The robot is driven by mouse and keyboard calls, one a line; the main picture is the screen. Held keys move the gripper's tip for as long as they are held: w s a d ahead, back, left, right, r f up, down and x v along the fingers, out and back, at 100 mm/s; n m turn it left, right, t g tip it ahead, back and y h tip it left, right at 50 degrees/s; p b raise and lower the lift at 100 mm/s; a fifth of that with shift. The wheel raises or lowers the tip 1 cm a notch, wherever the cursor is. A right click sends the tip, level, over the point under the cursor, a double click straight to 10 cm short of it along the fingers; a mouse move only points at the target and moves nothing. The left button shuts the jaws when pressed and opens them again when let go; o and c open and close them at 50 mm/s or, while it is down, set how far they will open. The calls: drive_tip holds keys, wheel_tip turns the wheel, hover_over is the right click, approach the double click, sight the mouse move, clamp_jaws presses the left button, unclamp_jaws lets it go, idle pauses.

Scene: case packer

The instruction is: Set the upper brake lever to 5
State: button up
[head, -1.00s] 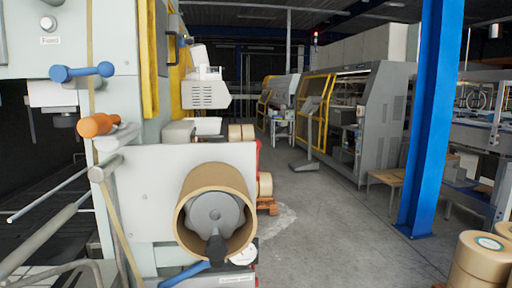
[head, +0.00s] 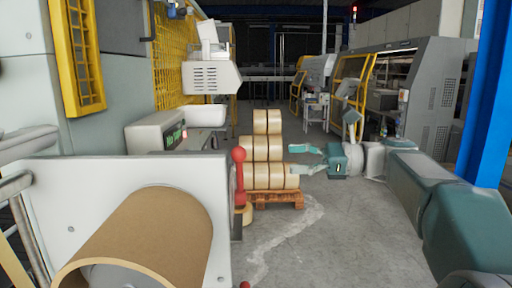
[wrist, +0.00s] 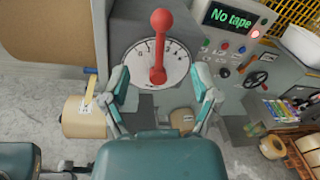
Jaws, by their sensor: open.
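A red lever (head: 239,175) with a ball knob stands upright on the right side of the pale machine panel in the head view. In the wrist view the red lever (wrist: 158,50) points up over a round white dial (wrist: 176,66) with a numbered scale; the digits are too small to read surely. My gripper (head: 292,159) is open and empty, to the right of the lever in the head view, fingers pointing at it. In the wrist view my gripper (wrist: 161,82) has one finger each side of the lever's lower part, without visible contact.
A second red knob (head: 245,285) shows at the bottom edge. A large brown roll (head: 150,235) is at front left. Stacked tape rolls (head: 262,150) stand on a wooden pallet (head: 275,199) behind. A "No tape" display (wrist: 234,18) is right of the dial. Floor at right is partly clear.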

sight(239, 150)
drive_tip(key=a, duration=0.3)
drive_tip(key=w+a, duration=0.1)
drive_tip(key=a, duration=0.3)
drive_tip(key=w+a, duration=0.1)
drive_tip(key=a, duration=0.3)
drive_tip(key=shift+a+r, duration=0.15)
drive_tip(key=shift+a, duration=0.1)
drive_tip(key=shift+d, duration=0.2)
clamp_jaws()
